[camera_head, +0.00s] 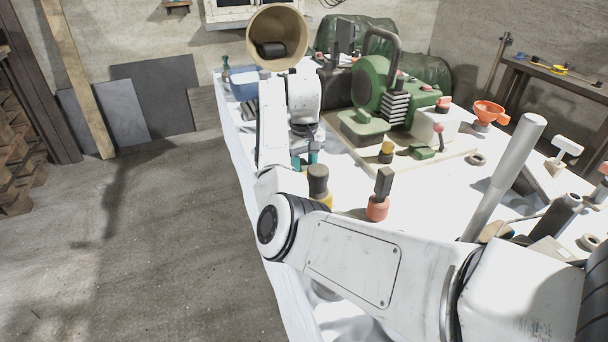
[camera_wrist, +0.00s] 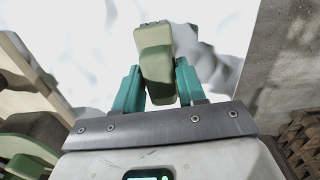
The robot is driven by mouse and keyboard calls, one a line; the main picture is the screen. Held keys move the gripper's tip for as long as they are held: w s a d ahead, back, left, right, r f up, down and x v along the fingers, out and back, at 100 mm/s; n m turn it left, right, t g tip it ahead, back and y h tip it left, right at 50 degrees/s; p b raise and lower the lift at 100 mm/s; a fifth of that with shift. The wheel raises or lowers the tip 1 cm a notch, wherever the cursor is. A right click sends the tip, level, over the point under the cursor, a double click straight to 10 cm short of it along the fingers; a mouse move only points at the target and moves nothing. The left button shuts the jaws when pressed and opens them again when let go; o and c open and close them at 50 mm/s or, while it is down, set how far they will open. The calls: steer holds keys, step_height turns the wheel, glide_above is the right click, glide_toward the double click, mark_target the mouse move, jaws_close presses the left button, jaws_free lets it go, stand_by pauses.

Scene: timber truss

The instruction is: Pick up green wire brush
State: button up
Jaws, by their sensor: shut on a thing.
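The green wire brush (camera_wrist: 155,52) shows in the wrist view as a pale green block between the two teal fingers of my gripper (camera_wrist: 158,72). The fingers are shut on it, one on each side. Its far end sticks out past the fingertips over the white cloth, and I cannot make out any bristles. In the head view my gripper (camera_head: 305,160) shows as teal fingers near the left edge of the table, partly behind my arm. I cannot make out the brush in that view.
A white-covered table (camera_head: 350,195) carries a green machine (camera_head: 375,85), an orange funnel (camera_head: 489,112), a grey tube (camera_head: 507,175), an orange-based tool (camera_head: 377,207) and a dark-topped yellow item (camera_head: 318,182). A blue container (camera_head: 243,82) stands at the far left. The floor left of the table is open.

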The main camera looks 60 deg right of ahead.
mark_target(304, 164)
steer(key=shift+r, duration=0.45)
step_height(304, 164, up, 2)
steer(key=shift+r+b, duration=0.1)
steer(key=shift+b, duration=0.25)
steer(key=s+r+p, duration=0.1)
steer(key=s+r, duration=0.2)
steer(key=s, duration=0.1)
steer(key=s+d+r+p, duration=0.1)
steer(key=s+r+p, duration=0.1)
steer(key=s, duration=0.3)
steer(key=s+d+r+p, duration=0.1)
steer(key=s+r, duration=0.4)
steer(key=o, duration=0.6)
steer(key=shift+c, duration=0.2)
steer(key=shift+p, duration=0.3)
steer(key=c, duration=0.4)
